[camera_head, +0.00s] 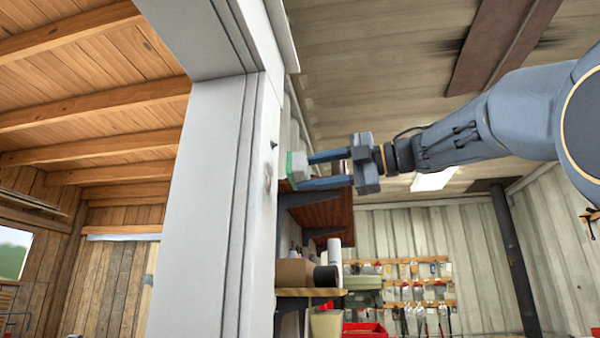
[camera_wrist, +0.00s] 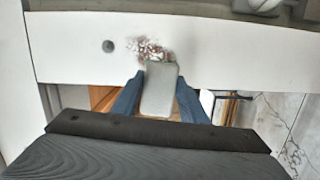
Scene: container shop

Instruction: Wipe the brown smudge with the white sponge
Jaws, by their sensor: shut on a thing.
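The white sponge (camera_head: 297,166) has a green layer on its left face in the head view. My gripper (camera_head: 306,171) is shut on it, with one finger above and one below. In the wrist view the sponge (camera_wrist: 160,92) stands between the two blue fingers of my gripper (camera_wrist: 160,80). The brown smudge (camera_wrist: 143,49) is a speckled patch on a white post face, just beyond the sponge's far end, which hides part of it. In the head view the smudge (camera_head: 268,172) is a faint mark on the post. I cannot tell whether the sponge touches the post.
The white post (camera_head: 205,215) rises left of my gripper. A small dark round fitting (camera_wrist: 108,46) sits on its face, left of the smudge. Wall shelves (camera_head: 322,215) are below my gripper, and a lower shelf (camera_head: 330,293) carries a roll and other goods.

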